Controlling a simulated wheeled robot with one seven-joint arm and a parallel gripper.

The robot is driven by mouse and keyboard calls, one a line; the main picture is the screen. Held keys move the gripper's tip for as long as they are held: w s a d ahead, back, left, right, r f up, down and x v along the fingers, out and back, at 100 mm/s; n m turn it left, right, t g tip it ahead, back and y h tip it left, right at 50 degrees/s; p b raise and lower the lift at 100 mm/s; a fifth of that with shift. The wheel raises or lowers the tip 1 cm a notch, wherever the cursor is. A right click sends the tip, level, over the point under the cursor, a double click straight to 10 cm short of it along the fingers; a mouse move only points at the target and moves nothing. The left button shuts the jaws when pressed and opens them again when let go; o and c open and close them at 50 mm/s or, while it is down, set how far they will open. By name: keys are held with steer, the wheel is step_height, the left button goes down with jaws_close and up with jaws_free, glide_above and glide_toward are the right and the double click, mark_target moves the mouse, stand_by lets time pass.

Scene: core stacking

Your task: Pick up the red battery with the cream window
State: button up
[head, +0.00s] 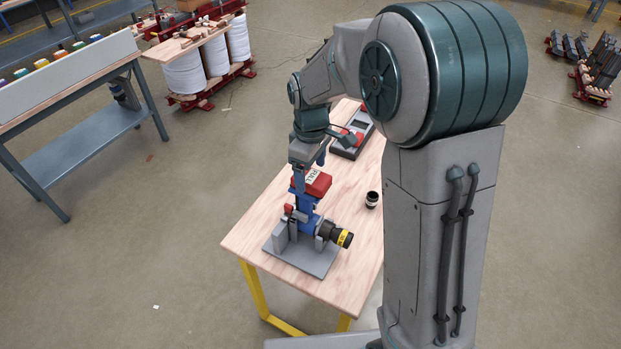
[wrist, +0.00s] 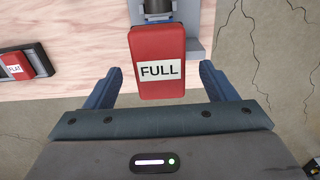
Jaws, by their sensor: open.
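A red battery with a pale label reading FULL (wrist: 163,45) lies between my fingers in the wrist view, attached to or resting on a dark, grey-mounted piece. In the head view this red battery (head: 318,183) sits on top of a blue tool (head: 305,205) in a grey fixture. My gripper (wrist: 159,70) is open, one blue finger on each side of the battery, with gaps visible. In the head view my gripper (head: 302,178) is right at the battery and partly hides it. A second red battery labelled FLAT (wrist: 16,66) sits in a dark tray at the left.
The grey fixture (head: 290,259) stands on a light wooden table (head: 250,228) with yellow legs. A small black cup (head: 372,199) stands right of it. The dark tray (head: 344,152) lies farther back. The table's front left is bare.

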steer(key=shift+f, duration=0.9)
steer(key=shift+f, duration=0.25)
steer(key=c, duration=1.3)
